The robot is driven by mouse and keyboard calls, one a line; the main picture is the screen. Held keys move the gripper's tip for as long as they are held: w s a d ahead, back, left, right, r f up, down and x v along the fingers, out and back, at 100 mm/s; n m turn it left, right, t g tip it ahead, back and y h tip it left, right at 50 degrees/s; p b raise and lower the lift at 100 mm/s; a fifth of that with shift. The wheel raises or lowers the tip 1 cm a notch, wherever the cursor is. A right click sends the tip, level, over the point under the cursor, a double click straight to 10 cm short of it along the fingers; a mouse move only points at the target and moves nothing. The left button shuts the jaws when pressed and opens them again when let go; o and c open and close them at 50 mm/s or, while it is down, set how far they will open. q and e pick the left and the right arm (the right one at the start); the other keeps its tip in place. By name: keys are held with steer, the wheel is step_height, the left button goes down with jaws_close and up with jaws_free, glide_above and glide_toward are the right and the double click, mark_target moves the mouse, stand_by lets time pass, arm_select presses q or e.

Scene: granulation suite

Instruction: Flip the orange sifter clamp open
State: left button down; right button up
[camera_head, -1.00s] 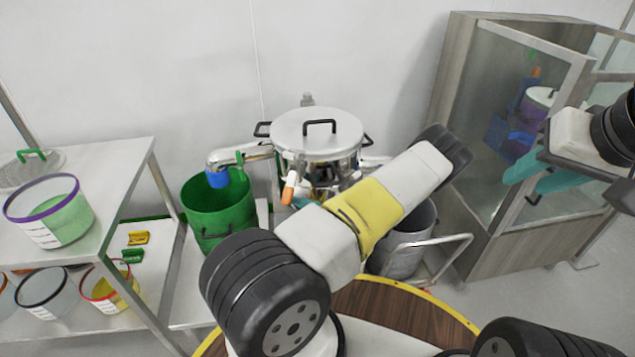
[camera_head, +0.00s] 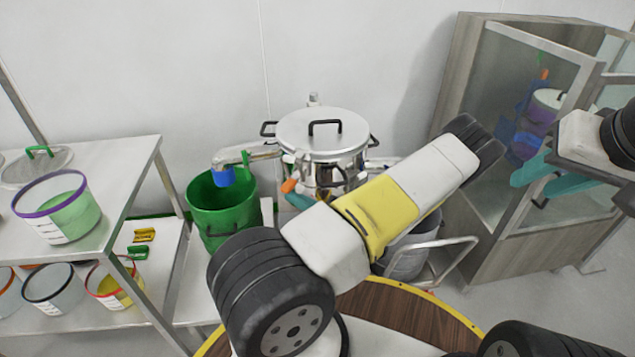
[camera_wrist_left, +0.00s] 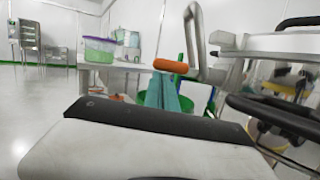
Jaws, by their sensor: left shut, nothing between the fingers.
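The steel sifter (camera_head: 318,168) with its round lid stands against the back wall. Its orange clamp handle (camera_head: 289,186) sticks out at the sifter's left side. In the left wrist view the orange handle (camera_wrist_left: 170,66) lies nearly level at the end of a grey metal lever (camera_wrist_left: 194,40). My left gripper (camera_head: 300,201) has teal fingers, shut and empty, just below the handle. In the left wrist view the fingertips (camera_wrist_left: 163,82) are right under the handle; I cannot tell whether they touch it. My right gripper (camera_head: 540,178) is far right, away from the sifter; its jaw gap is unclear.
A green bucket (camera_head: 222,215) stands under the blue-ended spout (camera_head: 223,176), left of the sifter. A steel shelf (camera_head: 125,165) with tubs is at left. A grey bin (camera_head: 405,258) on a trolley and a glass-fronted cabinet (camera_head: 470,180) are at right.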

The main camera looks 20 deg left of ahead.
mark_target(291, 189)
arm_select(q)
step_height(291, 189, up, 2)
steer(key=m+t, duration=0.1)
steer(key=m, duration=0.2)
steer(key=shift+s+m, duration=0.15)
steer(key=shift+m, duration=0.25)
steer(key=shift+r, duration=0.45)
